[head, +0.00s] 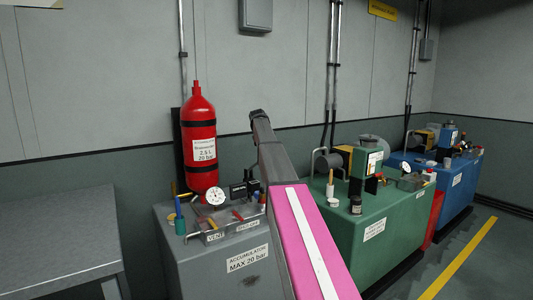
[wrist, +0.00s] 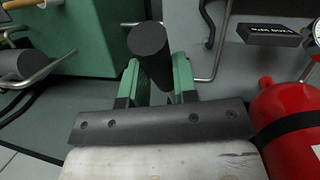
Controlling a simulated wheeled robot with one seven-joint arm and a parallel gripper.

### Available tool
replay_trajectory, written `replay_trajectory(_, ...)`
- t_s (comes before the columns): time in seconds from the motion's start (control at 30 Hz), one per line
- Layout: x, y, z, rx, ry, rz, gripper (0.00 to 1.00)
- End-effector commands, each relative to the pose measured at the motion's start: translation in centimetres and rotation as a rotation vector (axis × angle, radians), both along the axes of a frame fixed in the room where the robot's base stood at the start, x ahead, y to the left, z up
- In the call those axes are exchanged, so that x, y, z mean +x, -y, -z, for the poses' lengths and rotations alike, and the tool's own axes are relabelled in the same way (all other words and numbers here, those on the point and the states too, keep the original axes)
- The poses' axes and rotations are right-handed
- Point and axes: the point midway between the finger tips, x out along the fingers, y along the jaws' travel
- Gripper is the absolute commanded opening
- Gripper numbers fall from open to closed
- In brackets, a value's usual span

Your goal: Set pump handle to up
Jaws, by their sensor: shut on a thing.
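In the wrist view, my gripper (wrist: 156,64) has its two green fingers either side of a thick dark grey cylinder, which I take to be the pump handle's grip (wrist: 149,42). The fingers are shut on it, and its round end points towards the camera. The lower part of the handle and its mount are hidden by the grip and the fingers. In the head view, my arm covers the place where the gripper and handle meet, so the handle's angle cannot be told there.
A red accumulator bottle (head: 199,140) stands close by; it also shows in the wrist view (wrist: 292,125). The grey accumulator unit (head: 205,262) carries a gauge (head: 216,197). A green unit (head: 395,235) and a blue unit (head: 459,184) stand to the right. A bare grey bench (head: 60,235) is at left.

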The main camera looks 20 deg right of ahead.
Motion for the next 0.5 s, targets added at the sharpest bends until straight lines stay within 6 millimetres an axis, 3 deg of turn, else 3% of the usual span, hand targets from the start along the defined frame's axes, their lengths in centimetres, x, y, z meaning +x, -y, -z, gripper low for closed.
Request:
replay_trajectory(0.03, 0.0, -0.05, 0.05, 0.001, -0.001, -0.001, 0.34)
replay_trajectory(0.1, 0.0, -0.05, 0.05, 0.001, 0.0, 0.0, 0.53)
replay_trajectory(0.5, 0.12, -0.12, -0.36, 0.0, 0.001, 0.0, 0.53)
